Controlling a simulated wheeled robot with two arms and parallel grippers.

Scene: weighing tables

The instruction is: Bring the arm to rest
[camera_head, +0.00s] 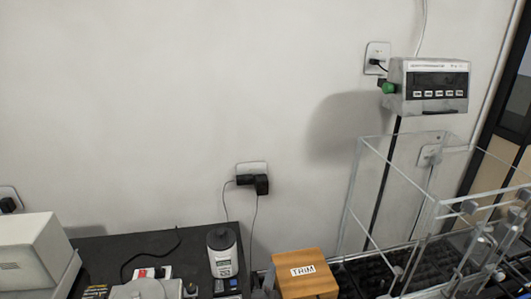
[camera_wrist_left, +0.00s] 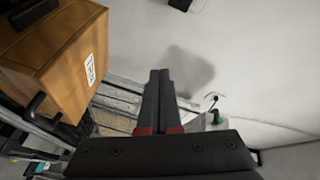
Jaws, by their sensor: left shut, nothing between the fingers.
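My left gripper (camera_wrist_left: 159,75) shows in the left wrist view with its two dark fingers side by side, shut with nothing between them. Red bands mark the finger bases. A wooden box (camera_wrist_left: 62,50) with a white label is to the left of the fingers, apart from them in the picture. In the head view the wooden box (camera_head: 306,283) carries a label reading TRIM and stands at the bottom middle. I cannot clearly make out the left gripper in the head view. My right gripper is in neither view.
A clear-walled enclosure (camera_head: 400,190) stands at right, below a wall-mounted display unit (camera_head: 428,88). A wall socket with a black plug (camera_head: 253,182) has hanging cables.

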